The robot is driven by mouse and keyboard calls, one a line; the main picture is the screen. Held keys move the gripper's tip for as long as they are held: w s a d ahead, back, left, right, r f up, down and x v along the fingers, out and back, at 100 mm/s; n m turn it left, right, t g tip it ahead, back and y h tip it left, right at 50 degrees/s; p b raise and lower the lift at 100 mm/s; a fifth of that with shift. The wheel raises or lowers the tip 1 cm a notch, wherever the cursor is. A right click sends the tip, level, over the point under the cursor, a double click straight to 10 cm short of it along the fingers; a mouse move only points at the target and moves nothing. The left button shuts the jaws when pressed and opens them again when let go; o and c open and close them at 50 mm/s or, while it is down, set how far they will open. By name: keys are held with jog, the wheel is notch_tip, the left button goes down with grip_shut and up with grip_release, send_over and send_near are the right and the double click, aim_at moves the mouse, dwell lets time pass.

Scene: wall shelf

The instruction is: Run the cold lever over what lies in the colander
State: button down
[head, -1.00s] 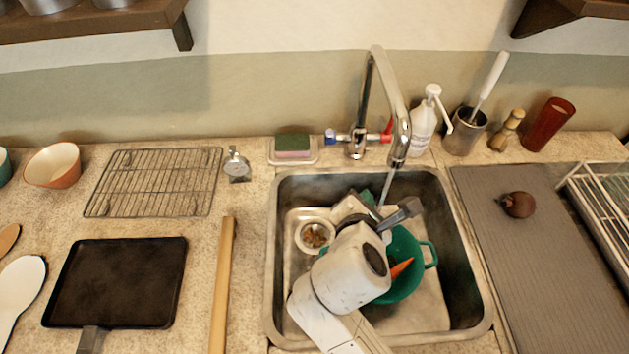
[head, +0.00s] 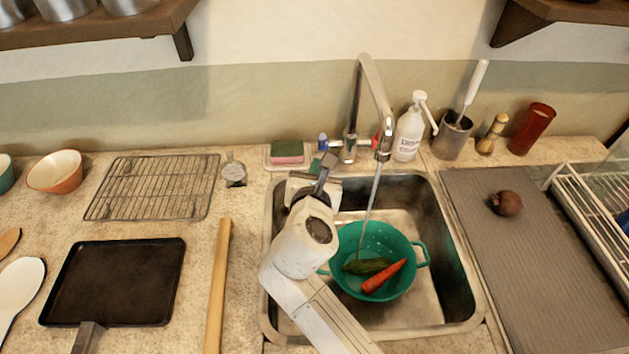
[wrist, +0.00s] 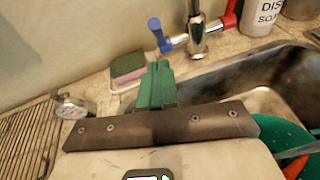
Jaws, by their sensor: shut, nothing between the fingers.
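The blue-ended cold lever (head: 323,141) is on the left of the tap (head: 349,146); it also shows in the wrist view (wrist: 155,27). The red lever (wrist: 229,20) is on the right, mostly behind the spout in the head view. A stream of water (head: 371,200) falls from the spout into the green colander (head: 415,254) in the sink. A dark green vegetable (head: 366,266) and a carrot (head: 384,276) lie in it. My gripper (wrist: 157,75) is shut and empty, with green fingers, at the sink's back left, just in front of the cold lever and apart from it.
A sponge on a dish (head: 287,152) stands left of the tap, close to my gripper. A soap bottle (head: 409,130) and a steel holder with a brush (head: 453,135) stand to the right. A small timer (head: 234,172) is left of the sink. My arm covers the sink's left part.

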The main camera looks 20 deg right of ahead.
aim_at(322, 140)
jog(key=shift+w+d+r+p, duration=0.25)
jog(key=shift+w+d+r, duration=0.25)
jog(key=shift+w, duration=0.25)
jog(key=shift+w+d+r+p, duration=0.2)
jog(key=shift+w+d+r, duration=0.25)
jog(key=shift+w, duration=0.3)
jog(key=shift+r, duration=0.1)
